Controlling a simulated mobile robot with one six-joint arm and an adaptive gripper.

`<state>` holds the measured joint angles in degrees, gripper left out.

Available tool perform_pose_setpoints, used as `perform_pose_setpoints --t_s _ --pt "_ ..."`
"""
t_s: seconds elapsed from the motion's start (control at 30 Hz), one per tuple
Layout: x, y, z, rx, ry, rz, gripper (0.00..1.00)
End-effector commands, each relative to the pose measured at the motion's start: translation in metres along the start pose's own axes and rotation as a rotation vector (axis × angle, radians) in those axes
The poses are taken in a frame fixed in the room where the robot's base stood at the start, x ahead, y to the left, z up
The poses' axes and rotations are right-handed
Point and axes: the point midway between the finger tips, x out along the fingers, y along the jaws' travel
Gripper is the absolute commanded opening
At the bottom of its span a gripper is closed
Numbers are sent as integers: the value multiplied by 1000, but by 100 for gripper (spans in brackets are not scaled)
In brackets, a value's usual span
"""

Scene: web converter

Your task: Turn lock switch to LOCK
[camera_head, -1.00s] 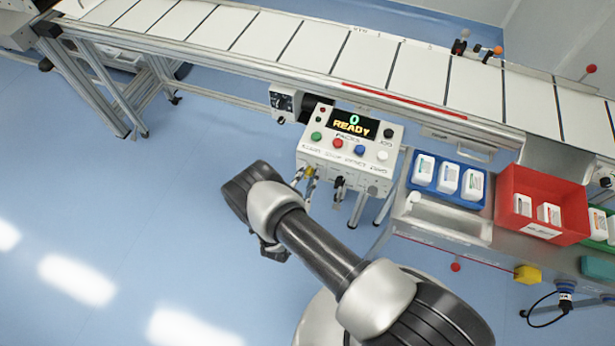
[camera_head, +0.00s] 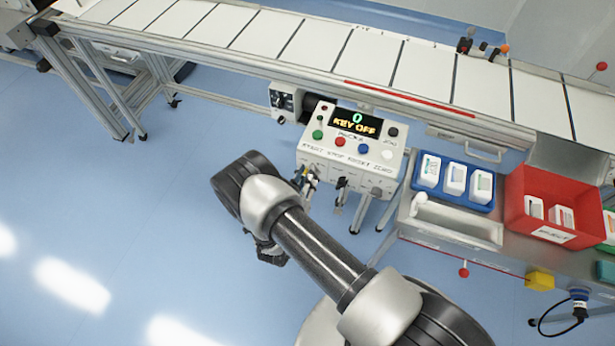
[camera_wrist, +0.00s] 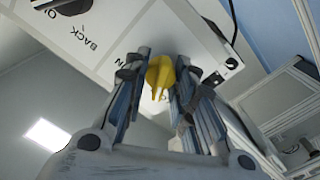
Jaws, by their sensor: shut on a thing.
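The control box (camera_head: 352,154) stands under the conveyor edge, and its display (camera_head: 355,124) reads "0 KEY OFF". My gripper (camera_head: 305,178) is at the lower left of the box's front. In the wrist view, my gripper (camera_wrist: 160,95) is shut on a yellow switch handle (camera_wrist: 160,75), with one finger on each side. The handle is at the panel (camera_wrist: 125,25). A label reading "BACK" and a dark round knob (camera_wrist: 65,5) show at the panel's upper left. The switch's own position marks cannot be read.
The conveyor (camera_head: 330,50) runs behind the box. A steel bench at the right bears a blue tray (camera_head: 450,201) of white packs and a red bin (camera_head: 520,240). Open blue floor (camera_head: 120,220) lies to the left.

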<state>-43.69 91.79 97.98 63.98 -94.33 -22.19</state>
Motion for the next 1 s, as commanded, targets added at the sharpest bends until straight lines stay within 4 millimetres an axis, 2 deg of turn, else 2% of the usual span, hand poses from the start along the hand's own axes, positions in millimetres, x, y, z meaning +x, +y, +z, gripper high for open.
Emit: perform_pose_setpoints --t_s 0.4,1.0 --pt "0 -1 1 -220 -1 -1 0" --pt "0 -1 1 -262 -1 -1 0"
